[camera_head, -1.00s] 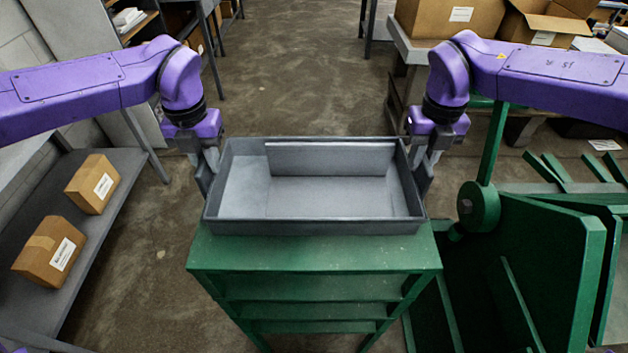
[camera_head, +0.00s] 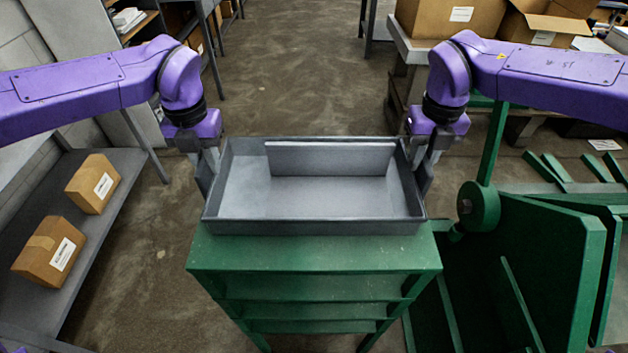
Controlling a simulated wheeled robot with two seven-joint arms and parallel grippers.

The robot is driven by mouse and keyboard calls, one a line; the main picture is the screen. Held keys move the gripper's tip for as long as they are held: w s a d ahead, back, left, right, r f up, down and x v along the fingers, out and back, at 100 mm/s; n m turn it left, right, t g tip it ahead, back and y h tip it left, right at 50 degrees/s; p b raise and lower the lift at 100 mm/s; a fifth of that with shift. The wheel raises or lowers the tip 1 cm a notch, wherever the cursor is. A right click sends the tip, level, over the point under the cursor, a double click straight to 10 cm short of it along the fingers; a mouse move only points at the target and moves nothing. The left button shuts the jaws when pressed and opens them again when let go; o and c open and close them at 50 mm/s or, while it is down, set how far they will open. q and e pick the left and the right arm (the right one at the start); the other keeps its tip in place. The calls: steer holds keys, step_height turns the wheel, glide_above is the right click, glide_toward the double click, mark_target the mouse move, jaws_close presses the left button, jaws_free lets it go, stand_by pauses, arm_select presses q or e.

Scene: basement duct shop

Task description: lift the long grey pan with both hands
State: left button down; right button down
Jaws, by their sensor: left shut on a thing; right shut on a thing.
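The long grey pan (camera_head: 313,226) is an open rectangular tray at the middle of the head view, over the top of a green shelf stand (camera_head: 315,256). A flat grey panel stands along its far inner side. My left gripper (camera_head: 207,178) is shut on the pan's left end wall. My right gripper (camera_head: 423,175) is shut on the pan's right end wall. The pan looks level. I cannot tell whether its underside touches the stand, because the near wall hides it.
A grey shelf (camera_head: 112,232) with two cardboard boxes (camera_head: 94,184) stands at left. A green machine (camera_head: 545,262) stands close at right of the stand. More cardboard boxes (camera_head: 450,17) sit on a bench at back right. The floor behind the pan is clear.

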arm_select(q)
steer(key=shift+r, duration=0.25)
arm_select(e)
steer(key=shift+r, duration=0.25)
